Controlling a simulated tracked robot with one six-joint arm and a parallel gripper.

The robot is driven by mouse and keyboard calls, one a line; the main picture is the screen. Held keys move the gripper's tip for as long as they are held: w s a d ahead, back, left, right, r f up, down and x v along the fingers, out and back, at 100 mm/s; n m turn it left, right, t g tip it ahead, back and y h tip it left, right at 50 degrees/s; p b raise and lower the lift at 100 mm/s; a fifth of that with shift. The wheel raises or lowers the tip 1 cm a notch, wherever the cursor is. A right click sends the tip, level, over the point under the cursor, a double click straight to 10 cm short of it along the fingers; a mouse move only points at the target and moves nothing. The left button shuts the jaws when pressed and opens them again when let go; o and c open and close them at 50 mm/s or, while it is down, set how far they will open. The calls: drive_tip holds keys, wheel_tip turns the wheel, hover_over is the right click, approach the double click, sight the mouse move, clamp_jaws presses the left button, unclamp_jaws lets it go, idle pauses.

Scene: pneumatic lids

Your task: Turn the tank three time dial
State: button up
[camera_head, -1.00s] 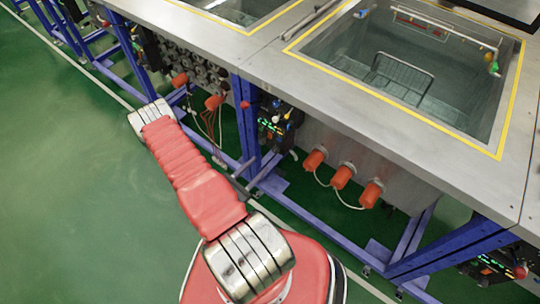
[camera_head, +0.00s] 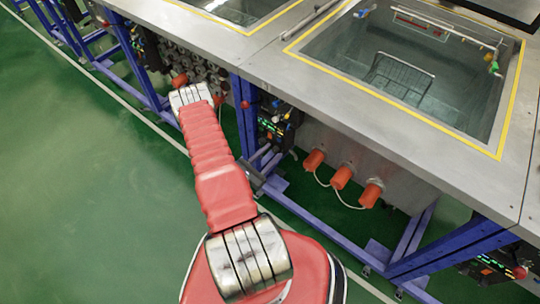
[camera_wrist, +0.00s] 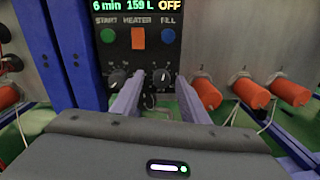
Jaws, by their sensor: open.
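In the wrist view a black control panel (camera_wrist: 138,57) faces me. Its display (camera_wrist: 138,6) reads 6 min, 159 L, OFF. Below are a green START button (camera_wrist: 107,36), an orange HEATER switch (camera_wrist: 138,38) and a blue FILL button (camera_wrist: 168,36). Under these are a left dial (camera_wrist: 118,77) and a right dial (camera_wrist: 163,76). My gripper (camera_wrist: 150,78) is open, its two lavender fingers pointing at the panel's lower part. The right fingertip overlaps the right dial; contact cannot be told. No tank number is readable. In the head view my gripper is hidden behind my arm; the panel (camera_head: 276,124) shows beside it.
Blue frame posts (camera_head: 244,118) stand left of the panel. Orange caps with cables (camera_head: 342,177) stick out to its right, below the steel tank top (camera_head: 400,140). Another panel (camera_head: 492,268) is at lower right. Open green floor (camera_head: 80,200) lies to the left.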

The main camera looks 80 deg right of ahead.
drive_tip(key=shift+c, duration=0.2)
drive_tip(key=shift+d, duration=0.1)
clamp_jaws()
drive_tip(key=shift+w+n, duration=0.1)
drive_tip(key=shift+n, duration=0.3)
drive_tip(key=shift+w+d+n, duration=0.1)
drive_tip(key=shift+n, duration=1)
drive_tip(key=shift+r, duration=0.1)
drive_tip(key=shift+c, duration=1.6)
unclamp_jaws()
drive_tip(key=o, duration=0.4)
drive_tip(key=shift+c, duration=0.2)
